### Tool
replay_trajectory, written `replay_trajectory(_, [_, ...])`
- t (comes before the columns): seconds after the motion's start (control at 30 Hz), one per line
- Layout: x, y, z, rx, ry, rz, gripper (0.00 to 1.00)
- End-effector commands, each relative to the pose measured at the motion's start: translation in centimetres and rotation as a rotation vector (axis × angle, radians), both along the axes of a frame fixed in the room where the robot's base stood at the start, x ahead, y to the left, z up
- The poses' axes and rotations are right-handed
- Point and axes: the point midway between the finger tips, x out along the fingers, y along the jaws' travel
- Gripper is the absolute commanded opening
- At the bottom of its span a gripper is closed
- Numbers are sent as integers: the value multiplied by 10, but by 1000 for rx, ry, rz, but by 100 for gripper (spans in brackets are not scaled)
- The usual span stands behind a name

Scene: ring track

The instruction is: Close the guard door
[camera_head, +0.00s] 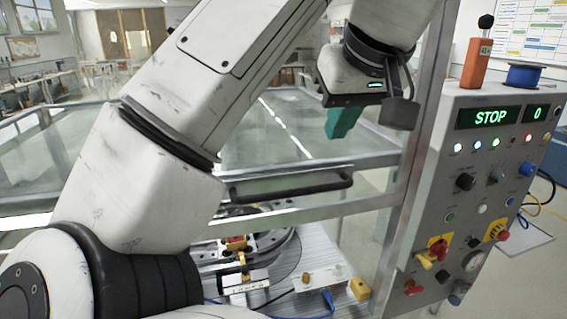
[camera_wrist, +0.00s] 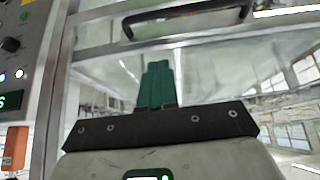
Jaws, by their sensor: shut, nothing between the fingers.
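The guard door (camera_head: 260,128) is a clear panel in a metal frame. A long black handle (camera_head: 290,188) runs across it near the lower rail; the handle also shows at the top of the wrist view (camera_wrist: 185,17). Below the lower rail the machine's fixture shows, seemingly with no panel in front. I cannot tell how far the door stands from its closed position. My gripper (camera_head: 340,124) has teal fingers, shut and empty, above and right of the handle in the head view. In the wrist view its fingers (camera_wrist: 157,85) point toward the panel, apart from the handle.
A metal post (camera_head: 418,150) stands right of the door. Beside it is a control panel (camera_head: 490,165) reading STOP and 0, with buttons and knobs. An orange device (camera_head: 476,63) and a blue spool (camera_head: 523,76) sit on top. A round fixture (camera_head: 245,245) lies below the rail.

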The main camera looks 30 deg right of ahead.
Motion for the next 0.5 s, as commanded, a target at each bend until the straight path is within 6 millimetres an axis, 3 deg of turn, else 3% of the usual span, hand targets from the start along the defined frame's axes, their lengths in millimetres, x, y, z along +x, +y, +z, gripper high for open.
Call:
replay_trajectory(0.3, [29,-10,-47,-3,4,-1,0])
replay_trajectory(0.5, [24,-7,-73,-1,0,1,0])
